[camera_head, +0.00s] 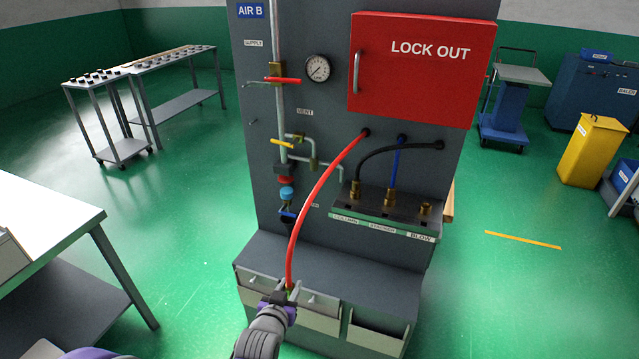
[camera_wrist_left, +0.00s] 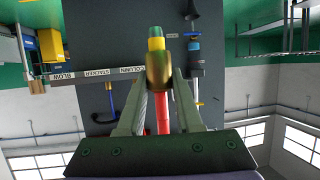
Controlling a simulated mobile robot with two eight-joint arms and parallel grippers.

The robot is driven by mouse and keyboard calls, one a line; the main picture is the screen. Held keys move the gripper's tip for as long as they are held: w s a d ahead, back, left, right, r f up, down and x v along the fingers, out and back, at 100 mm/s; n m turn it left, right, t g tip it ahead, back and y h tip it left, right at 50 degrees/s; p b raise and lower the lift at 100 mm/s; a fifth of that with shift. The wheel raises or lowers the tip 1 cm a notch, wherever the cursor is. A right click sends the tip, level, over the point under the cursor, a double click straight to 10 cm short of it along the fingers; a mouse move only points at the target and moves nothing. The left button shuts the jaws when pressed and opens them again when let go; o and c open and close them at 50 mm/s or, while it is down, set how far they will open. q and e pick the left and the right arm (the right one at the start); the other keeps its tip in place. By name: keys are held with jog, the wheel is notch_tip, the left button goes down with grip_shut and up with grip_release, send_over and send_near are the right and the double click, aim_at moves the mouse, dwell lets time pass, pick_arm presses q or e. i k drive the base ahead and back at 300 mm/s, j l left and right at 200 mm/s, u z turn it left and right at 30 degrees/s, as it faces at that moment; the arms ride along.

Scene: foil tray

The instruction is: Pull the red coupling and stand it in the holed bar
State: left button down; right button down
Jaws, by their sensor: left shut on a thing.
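The red coupling is a brass fitting (camera_wrist_left: 159,72) with a yellow and green tip, on the end of the red hose (camera_head: 312,205). The hose curves down from a hole in the grey panel under the red box. My left gripper (camera_head: 285,291) is shut on the coupling, low in front of the cabinet drawers; its fingers mostly hide the coupling in the head view. The holed bar (camera_head: 343,207) is a dark ledge to the upper right. A black hose and a blue hose end at brass fittings on it; a brass piece (camera_head: 425,208) without a hose stands at its right end.
The grey cabinet top (camera_head: 330,265) lies between my gripper and the bar. Pipework with valves (camera_head: 284,170) and a gauge (camera_head: 317,68) is left of the bar. The red LOCK OUT box (camera_head: 420,90) is above. A white table (camera_head: 45,225) stands at left.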

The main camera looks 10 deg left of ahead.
aim_at(357, 182)
jog(key=u, duration=1.5)
jog(key=l+u, duration=0.25)
jog(key=u, duration=0.15)
jog(key=l+u, duration=0.25)
jog(key=u, duration=0.15)
jog(key=k+l, duration=0.15)
jog(key=l, duration=0.3)
jog(key=k+l, duration=0.15)
jog(key=l, duration=0.3)
jog(key=k+l, duration=0.15)
jog(key=l, duration=0.25)
jog(key=k+l, duration=0.1)
jog(key=l, duration=0.35)
jog(key=k+l, duration=0.15)
jog(key=l, duration=0.3)
jog(key=k+l, duration=0.15)
jog(key=l, duration=0.3)
jog(key=k+l, duration=0.15)
jog(key=l, duration=0.3)
jog(key=k+l, duration=0.15)
jog(key=l, duration=0.3)
